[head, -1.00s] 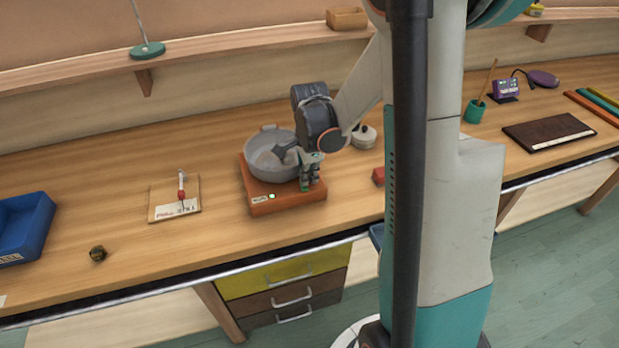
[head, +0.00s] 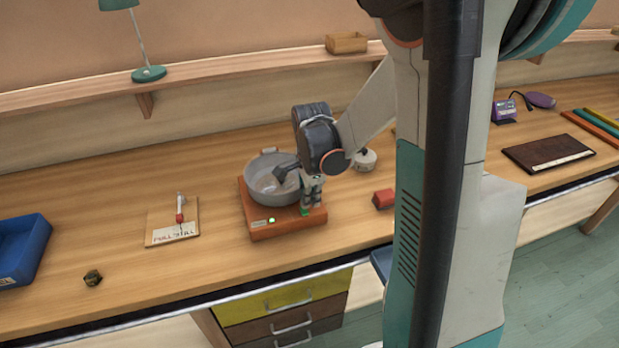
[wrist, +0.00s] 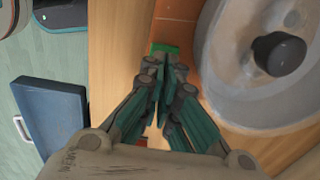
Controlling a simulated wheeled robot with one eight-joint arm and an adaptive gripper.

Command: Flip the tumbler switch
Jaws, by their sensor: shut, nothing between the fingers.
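An orange-brown box (head: 262,228) with a small green light (head: 271,220) on its front sits on the bench and bears a grey pan. A green piece (head: 305,212) at the box's front right corner also shows in the wrist view (wrist: 166,48); it looks like a switch, but which way it is tipped I cannot tell. My gripper (head: 312,200) is shut and empty, pointing down at that corner, right of the pan. In the wrist view, its closed fingertips (wrist: 163,72) lie just short of the green piece and partly cover it. Contact is unclear.
The pan (head: 262,172) stands close beside my fingers. A labelled board (head: 160,222), a dark nut-like piece (head: 93,278) and a blue tray (head: 22,245) are to the left, with clear bench between.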

